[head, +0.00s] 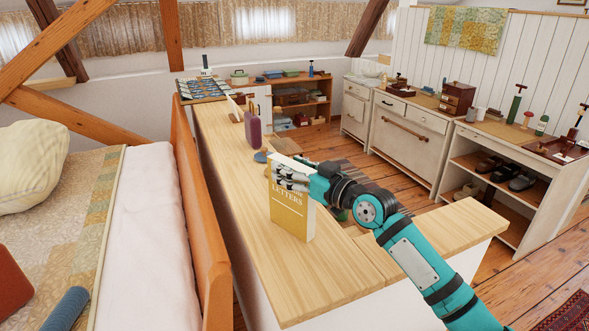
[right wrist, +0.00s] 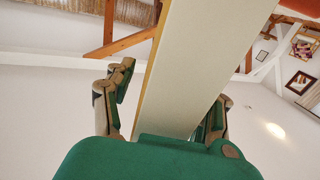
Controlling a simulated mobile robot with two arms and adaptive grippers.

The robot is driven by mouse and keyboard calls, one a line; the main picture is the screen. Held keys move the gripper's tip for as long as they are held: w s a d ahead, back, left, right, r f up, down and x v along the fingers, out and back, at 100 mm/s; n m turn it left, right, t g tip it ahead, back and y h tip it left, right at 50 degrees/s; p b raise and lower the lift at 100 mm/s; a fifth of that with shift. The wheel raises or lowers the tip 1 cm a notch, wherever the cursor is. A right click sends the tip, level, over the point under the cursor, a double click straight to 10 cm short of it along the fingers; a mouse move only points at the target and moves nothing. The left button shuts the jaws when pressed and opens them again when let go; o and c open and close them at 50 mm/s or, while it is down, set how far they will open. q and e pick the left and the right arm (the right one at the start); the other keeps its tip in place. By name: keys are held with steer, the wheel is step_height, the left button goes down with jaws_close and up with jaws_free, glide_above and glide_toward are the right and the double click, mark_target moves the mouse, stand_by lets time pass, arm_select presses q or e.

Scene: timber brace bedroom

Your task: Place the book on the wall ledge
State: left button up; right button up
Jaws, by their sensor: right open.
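The yellow book (head: 290,215), with "LETTERS" on its cover, stands upright on the light wooden ledge (head: 345,270). My right gripper (head: 285,177) is at the upper part of the book, its fingers reaching across the cover near the top. In the right wrist view the book (right wrist: 195,65) shows as a pale slab between the two open fingers (right wrist: 160,100). A gap shows between the book and the left finger; contact at the right finger cannot be told. My left gripper is not in view.
A purple object (head: 253,131) and a small blue-grey item (head: 261,157) stand farther along the ledge. A bed (head: 150,240) with an orange wooden board (head: 200,210) lies left. White cabinets (head: 410,140) line the right wall. The ledge is bare in front of the book.

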steer(key=shift+r, duration=0.25)
steer(key=b+v, duration=0.3)
steer(key=v, duration=0.9)
steer(key=shift+f, duration=0.1)
